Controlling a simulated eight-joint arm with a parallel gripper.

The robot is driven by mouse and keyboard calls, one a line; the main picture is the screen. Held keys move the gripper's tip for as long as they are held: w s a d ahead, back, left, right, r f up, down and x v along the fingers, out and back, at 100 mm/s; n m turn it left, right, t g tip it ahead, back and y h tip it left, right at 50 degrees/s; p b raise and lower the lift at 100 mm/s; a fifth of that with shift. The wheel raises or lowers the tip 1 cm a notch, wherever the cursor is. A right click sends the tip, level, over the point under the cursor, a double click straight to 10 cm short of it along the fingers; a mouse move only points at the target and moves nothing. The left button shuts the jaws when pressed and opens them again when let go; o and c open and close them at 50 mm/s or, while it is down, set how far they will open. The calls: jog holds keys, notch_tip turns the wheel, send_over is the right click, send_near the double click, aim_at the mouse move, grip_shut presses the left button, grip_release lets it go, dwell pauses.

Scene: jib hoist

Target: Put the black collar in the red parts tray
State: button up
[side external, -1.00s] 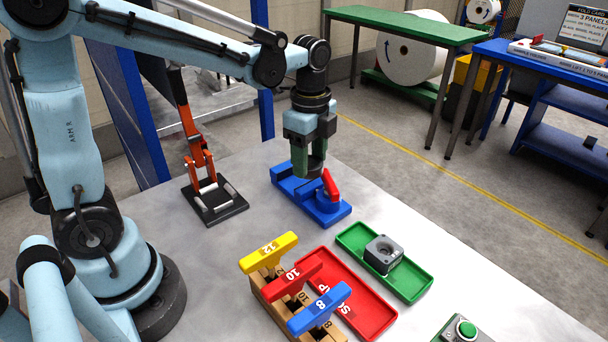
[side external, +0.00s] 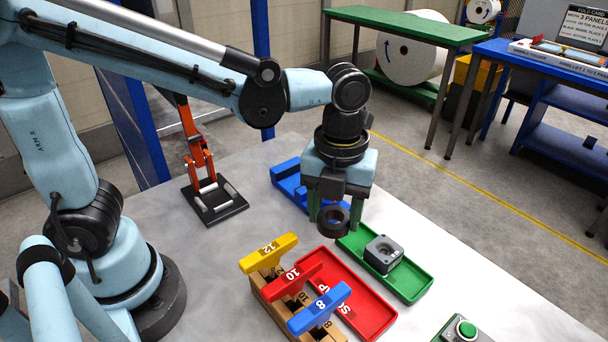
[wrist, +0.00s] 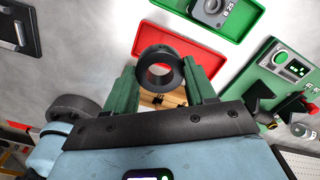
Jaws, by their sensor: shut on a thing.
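The black collar (side external: 333,220) is a thick dark ring between the green fingers of my gripper (side external: 334,212). My gripper is shut on it and holds it in the air, above the table's middle. The collar also shows in the wrist view (wrist: 160,71), with a green finger on each side. The red parts tray (side external: 374,314) lies flat on the table, below and to the right of the collar in the side view. In the wrist view, the red tray (wrist: 205,62) shows behind the collar. The tray's visible floor has white lettering; the key handles hide part of it.
A green tray (side external: 417,287) holding a grey block (side external: 383,254) lies right beside the red tray. A wooden rack (side external: 272,294) with yellow, red and blue T-handles stands against its left side. A blue fixture (side external: 287,180) is behind my gripper. A green button box (side external: 462,331) sits front right.

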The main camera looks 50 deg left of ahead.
aim_at(331, 280)
jog(key=d+m, duration=0.1)
jog(key=s+d+m, duration=0.1)
jog(key=m, duration=0.1)
jog(key=shift+s+f, duration=0.25)
jog(key=shift+s, duration=0.05)
jog(key=shift+m, duration=0.3)
jog(key=shift+f, duration=5)
jog(key=shift+f, duration=0.1)
jog(key=o, duration=1.3)
jog(key=shift+c, duration=0.2)
